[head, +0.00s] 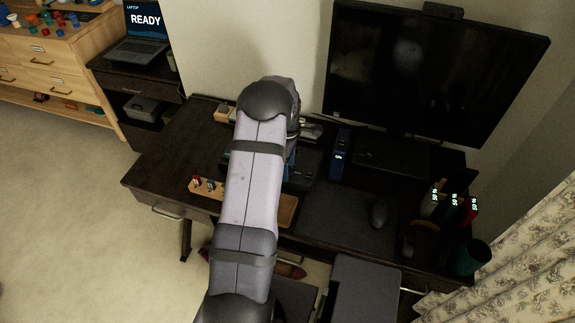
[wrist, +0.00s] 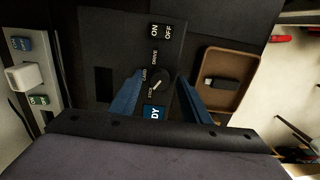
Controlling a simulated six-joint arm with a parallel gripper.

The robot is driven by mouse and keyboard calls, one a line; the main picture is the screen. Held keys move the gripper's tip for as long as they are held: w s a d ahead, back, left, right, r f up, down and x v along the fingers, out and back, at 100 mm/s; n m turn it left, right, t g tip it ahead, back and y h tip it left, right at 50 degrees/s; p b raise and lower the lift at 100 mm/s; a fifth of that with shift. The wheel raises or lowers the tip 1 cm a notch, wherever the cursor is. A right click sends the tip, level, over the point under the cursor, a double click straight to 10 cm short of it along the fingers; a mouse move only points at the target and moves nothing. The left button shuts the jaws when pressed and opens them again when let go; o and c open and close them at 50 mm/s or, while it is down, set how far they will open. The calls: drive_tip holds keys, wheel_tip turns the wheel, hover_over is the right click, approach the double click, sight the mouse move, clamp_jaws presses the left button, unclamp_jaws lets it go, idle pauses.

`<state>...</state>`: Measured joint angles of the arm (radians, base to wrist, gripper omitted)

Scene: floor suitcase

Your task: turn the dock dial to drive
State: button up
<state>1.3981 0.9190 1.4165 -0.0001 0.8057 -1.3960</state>
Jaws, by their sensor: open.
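The dock (wrist: 128,55) is a dark panel in the wrist view, with the words CARD, DRIVE and STICK around a round black dial (wrist: 164,88). The dial has a short white pointer mark, slanted; I cannot tell for sure which word it points at. My gripper (wrist: 158,76) is open, with one blue finger on each side of the dial. I cannot tell whether either finger touches it. A blue-lit display (wrist: 153,112) is partly hidden by my gripper and shows "DY". In the head view my arm hides most of the dock (head: 303,168).
A brown tray (wrist: 247,62) with a black stick (wrist: 222,84) lies right of the dock. A white strip with plugs (wrist: 52,78) is on the left. The head view shows a monitor (head: 430,75), a mouse (head: 380,212) and a laptop (head: 143,35) reading READY.

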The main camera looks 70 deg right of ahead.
drive_tip(key=shift+c, duration=0.3)
drive_tip(key=c, duration=1)
drive_tip(key=shift+m, duration=0.3)
drive_tip(key=m, duration=0.4)
drive_tip(key=shift+b, duration=0.4)
drive_tip(key=m, duration=0.5)
drive_tip(key=shift+m, duration=0.4)
drive_tip(key=m+b, duration=0.1)
drive_tip(key=m, duration=1.2)
drive_tip(key=shift+m, duration=0.4)
